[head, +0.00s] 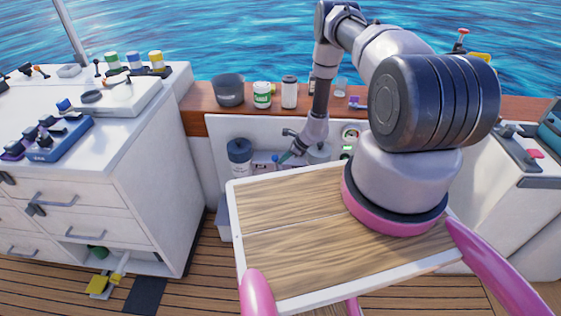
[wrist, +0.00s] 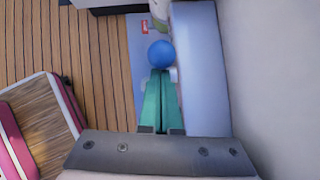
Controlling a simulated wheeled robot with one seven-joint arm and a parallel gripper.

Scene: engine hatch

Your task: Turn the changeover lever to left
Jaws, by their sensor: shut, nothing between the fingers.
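A round blue knob (wrist: 160,53), which looks like the end of the changeover lever, shows in the wrist view just beyond my fingertips. The lever's shaft and which way it points are hidden. My gripper (wrist: 161,74) has its teal fingers shut together with nothing between them. Their tips are at the near edge of the knob; I cannot tell whether they touch it. In the head view my gripper (head: 284,157) is small, low in front of the white engine panel (head: 222,130). I cannot make out the knob there.
A dark-lidded canister (head: 239,158) stands left of my gripper at the panel. Cans and a black pot (head: 229,90) stand on the wooden ledge above. A white cabinet (head: 150,160) closes off the left. A red label (wrist: 144,25) lies beyond the knob.

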